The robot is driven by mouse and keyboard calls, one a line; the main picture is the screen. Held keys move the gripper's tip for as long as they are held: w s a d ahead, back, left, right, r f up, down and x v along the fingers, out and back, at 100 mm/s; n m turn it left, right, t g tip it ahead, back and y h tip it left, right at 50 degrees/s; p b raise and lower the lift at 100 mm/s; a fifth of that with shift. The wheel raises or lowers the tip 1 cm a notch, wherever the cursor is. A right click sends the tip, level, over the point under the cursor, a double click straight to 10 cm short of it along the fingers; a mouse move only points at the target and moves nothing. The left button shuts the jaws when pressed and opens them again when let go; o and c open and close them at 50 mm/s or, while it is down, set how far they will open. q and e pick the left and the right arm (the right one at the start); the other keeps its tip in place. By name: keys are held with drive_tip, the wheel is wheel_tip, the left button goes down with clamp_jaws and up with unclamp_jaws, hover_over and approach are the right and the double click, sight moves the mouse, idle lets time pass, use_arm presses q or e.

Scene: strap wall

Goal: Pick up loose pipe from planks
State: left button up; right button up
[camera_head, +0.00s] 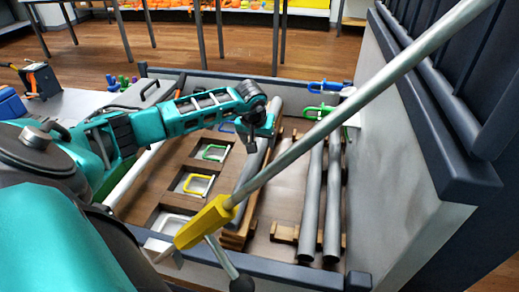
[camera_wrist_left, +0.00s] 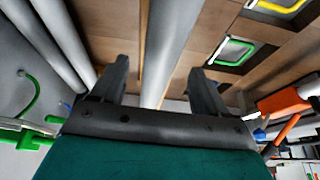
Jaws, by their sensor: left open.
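The loose grey pipe (camera_head: 252,168) lies lengthwise on stacked wooden planks (camera_head: 237,240) in the middle of the walled bay. Its near part passes behind a diagonal pole. My left gripper (camera_head: 264,122) is over the far part of this pipe, with its fingers hard to make out in the head view. In the left wrist view, the gripper (camera_wrist_left: 158,82) is open, and the pipe (camera_wrist_left: 172,35) runs between its two dark fingers. No grip on it shows, and I cannot tell whether the fingers touch it. My right gripper is not in view.
Two more grey pipes (camera_head: 312,195) lie to the right on wooden supports (camera_head: 284,233). A long silver pole with a yellow fitting (camera_head: 205,222) crosses the foreground diagonally. Framed green and yellow pieces (camera_head: 198,185) lie left. A grey wall (camera_head: 395,155) bounds the right.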

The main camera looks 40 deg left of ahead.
use_arm(q)
drive_tip(key=x, duration=0.3)
drive_tip(key=shift+r, duration=0.1)
drive_tip(key=shift+c, duration=0.4)
drive_tip(key=c, duration=1.2)
